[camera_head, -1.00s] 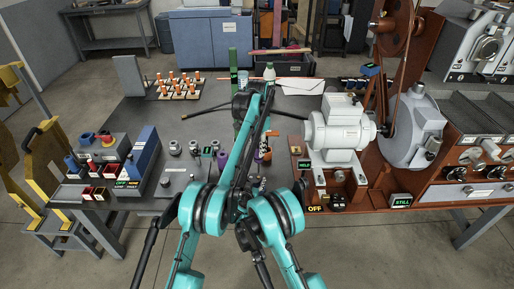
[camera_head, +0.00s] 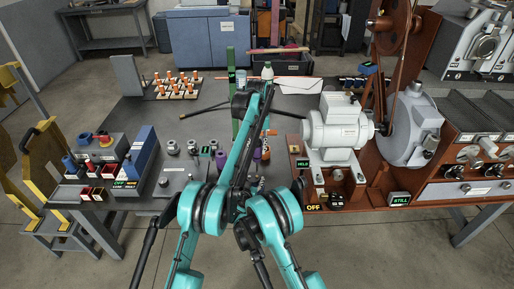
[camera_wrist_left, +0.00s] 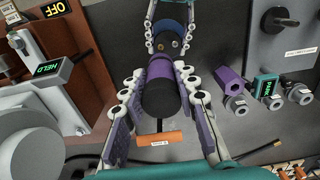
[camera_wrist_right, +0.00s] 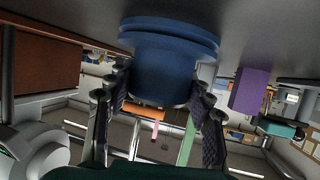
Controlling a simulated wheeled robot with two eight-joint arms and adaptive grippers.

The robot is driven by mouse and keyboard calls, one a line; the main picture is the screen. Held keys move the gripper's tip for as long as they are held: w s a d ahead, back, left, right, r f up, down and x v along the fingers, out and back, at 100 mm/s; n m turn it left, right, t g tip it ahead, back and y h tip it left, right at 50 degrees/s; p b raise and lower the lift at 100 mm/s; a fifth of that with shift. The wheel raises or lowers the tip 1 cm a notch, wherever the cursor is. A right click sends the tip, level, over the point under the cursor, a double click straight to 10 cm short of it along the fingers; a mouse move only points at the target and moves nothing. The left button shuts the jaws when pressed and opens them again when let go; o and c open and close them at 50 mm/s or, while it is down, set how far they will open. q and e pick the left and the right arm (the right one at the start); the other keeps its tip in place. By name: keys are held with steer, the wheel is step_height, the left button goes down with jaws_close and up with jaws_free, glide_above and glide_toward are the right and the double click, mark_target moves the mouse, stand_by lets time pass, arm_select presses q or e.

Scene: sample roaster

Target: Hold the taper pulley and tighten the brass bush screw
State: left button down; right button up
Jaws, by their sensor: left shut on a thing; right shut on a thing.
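In the left wrist view my left gripper (camera_wrist_left: 158,82) is shut on a dark cylindrical tool with a purple band (camera_wrist_left: 159,98), likely the driver. The tool points at the blue taper pulley (camera_wrist_left: 168,29), whose dark face shows a small brass spot, likely the bush screw (camera_wrist_left: 176,43). I cannot tell whether the tip touches the screw. In the right wrist view my right gripper (camera_wrist_right: 158,92) is shut on the stepped blue pulley (camera_wrist_right: 165,72), its wide flange facing away from the gripper. In the head view my arms hide most of both grippers.
A grey motor (camera_head: 338,132) on a brown base stands right of my arms, near a HELD display (camera_head: 303,164). A purple block (camera_wrist_left: 229,80) and several metal fittings (camera_wrist_left: 236,104) lie close by. A bin rack (camera_head: 110,150) is at left. The left-rear bench has bare room.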

arm_select(q)
steer(key=shift+f, duration=1.1)
steer(key=m, duration=0.3)
steer(key=shift+a, duration=0.1)
steer(key=m, duration=0.4)
steer(key=shift+a+m, duration=0.1)
steer(key=shift+m, duration=0.2)
steer(key=shift+n, duration=0.8)
steer(key=shift+r, duration=1.15)
